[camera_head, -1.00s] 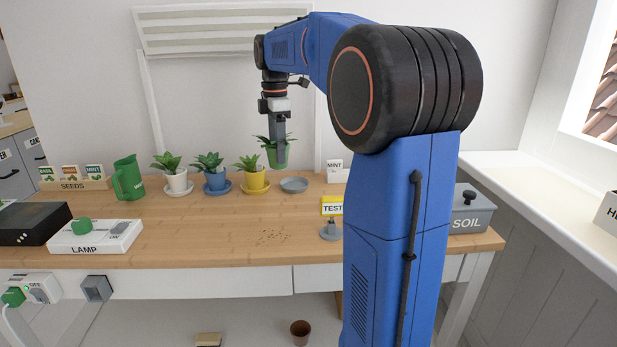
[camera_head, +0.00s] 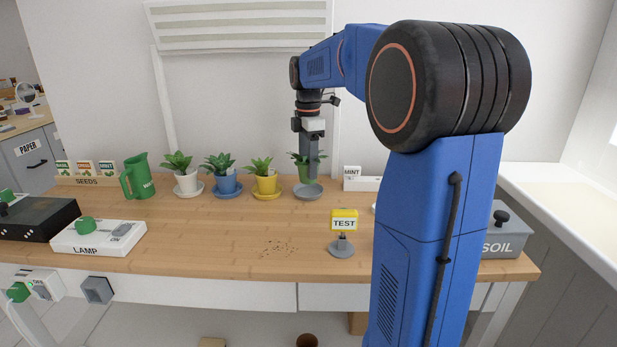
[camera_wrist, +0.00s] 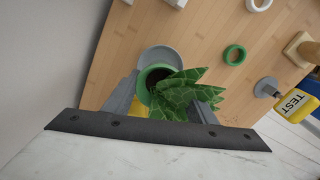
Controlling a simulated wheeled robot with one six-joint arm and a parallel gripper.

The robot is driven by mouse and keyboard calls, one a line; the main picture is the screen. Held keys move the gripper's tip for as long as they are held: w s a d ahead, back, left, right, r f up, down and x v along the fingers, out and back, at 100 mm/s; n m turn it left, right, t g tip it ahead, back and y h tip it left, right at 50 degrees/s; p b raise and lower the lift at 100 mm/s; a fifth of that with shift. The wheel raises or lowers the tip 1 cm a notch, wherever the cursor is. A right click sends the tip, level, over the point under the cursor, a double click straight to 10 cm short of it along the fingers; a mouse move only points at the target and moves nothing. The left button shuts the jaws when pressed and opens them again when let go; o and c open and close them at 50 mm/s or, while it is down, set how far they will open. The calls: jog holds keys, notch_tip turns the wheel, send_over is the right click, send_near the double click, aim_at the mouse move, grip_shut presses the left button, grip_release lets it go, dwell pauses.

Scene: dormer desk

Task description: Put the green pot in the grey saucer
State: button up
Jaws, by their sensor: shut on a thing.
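The green pot (camera_head: 303,172) with its leafy plant is held by my gripper (camera_head: 312,174), which is shut on it. The grey saucer (camera_head: 308,194) lies on the desk directly below the pot in the head view, with very little gap between them in the picture. In the wrist view the pot (camera_wrist: 144,88) overlaps the saucer (camera_wrist: 162,55), and part of the saucer shows beyond the pot's rim. The pot's base is hidden there, so I cannot tell if it touches the saucer. Leaves cover part of my gripper (camera_wrist: 160,100).
A yellow pot (camera_head: 266,183) stands close left of the saucer, with blue (camera_head: 224,184) and white (camera_head: 187,184) pots further left. A MINT label (camera_head: 352,171) stands to the right. The TEST sign (camera_head: 344,224) is in front. The wrist view shows a green ring (camera_wrist: 235,55).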

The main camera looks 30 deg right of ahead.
jog(key=shift+f, duration=1.9)
jog(key=shift+f, duration=0.15)
jog(key=o, duration=1.2)
notch_tip(320, 180, up, 12)
jog(key=shift+r, duration=0.15)
jog(key=shift+s+a, duration=0.1)
jog(key=shift+s, duration=0.05)
